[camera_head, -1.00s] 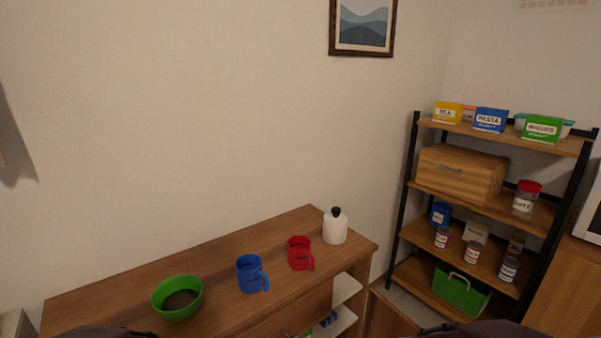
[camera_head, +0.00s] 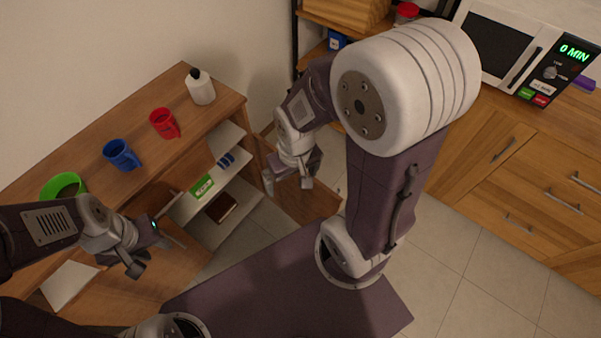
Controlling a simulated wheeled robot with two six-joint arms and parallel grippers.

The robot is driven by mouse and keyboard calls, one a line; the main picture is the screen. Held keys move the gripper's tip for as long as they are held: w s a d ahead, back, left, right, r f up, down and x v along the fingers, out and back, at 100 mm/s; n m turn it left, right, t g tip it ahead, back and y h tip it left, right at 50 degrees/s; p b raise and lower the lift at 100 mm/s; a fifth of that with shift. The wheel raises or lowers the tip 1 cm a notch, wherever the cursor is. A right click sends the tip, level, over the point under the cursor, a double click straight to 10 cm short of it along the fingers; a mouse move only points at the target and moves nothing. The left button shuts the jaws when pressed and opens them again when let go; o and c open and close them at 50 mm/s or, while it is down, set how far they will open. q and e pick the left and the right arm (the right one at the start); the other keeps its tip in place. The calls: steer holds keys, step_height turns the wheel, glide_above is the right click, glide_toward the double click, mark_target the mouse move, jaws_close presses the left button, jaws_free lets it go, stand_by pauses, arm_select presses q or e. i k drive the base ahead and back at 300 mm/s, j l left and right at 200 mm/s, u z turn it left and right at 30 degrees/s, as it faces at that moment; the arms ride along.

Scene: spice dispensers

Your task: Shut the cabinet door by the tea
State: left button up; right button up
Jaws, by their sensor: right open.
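The wooden cabinet (camera_head: 215,105) stands against the wall, its shelves exposed. Its right door (camera_head: 318,198) stands open, swung out from the right end. Another wooden panel (camera_head: 135,295), apparently the left door, stands out at lower left, partly behind my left arm. A green box with a white label (camera_head: 202,187) lies on a white shelf inside; its label is too small to read, so I cannot tell if it is the tea. My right gripper (camera_head: 288,181) is open and empty near the right door's inner side. My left gripper (camera_head: 155,253) looks open and empty, above the left panel.
On the cabinet top are a white bottle (camera_head: 200,88), a red mug (camera_head: 164,123), a blue mug (camera_head: 121,155) and a green bowl (camera_head: 65,187). A wooden counter (camera_head: 520,180) with a microwave (camera_head: 500,48) stands right. Tiled floor (camera_head: 440,240) is clear in front of it.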

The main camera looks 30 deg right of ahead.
mark_target(303, 205)
steer(key=l+u, duration=0.2)
steer(key=l, duration=0.3)
steer(key=l+u, duration=0.2)
steer(key=l, duration=0.25)
steer(key=k+l+u, duration=0.2)
steer(key=l, duration=0.25)
steer(key=l+u, duration=0.2)
steer(key=l, duration=0.3)
steer(key=k+l+u, duration=0.2)
steer(key=l, duration=0.25)
steer(key=l+u, duration=0.2)
steer(key=l, duration=0.25)
steer(key=k+l, duration=0.1)
steer(key=k, duration=0.4)
steer(key=j+z, duration=0.2)
steer(key=z, duration=0.2)
steer(key=j+z, duration=0.2)
steer(key=z, duration=0.15)
steer(key=j+z, duration=0.2)
steer(key=z, duration=0.2)
steer(key=j+z, duration=0.2)
steer(key=z, duration=0.15)
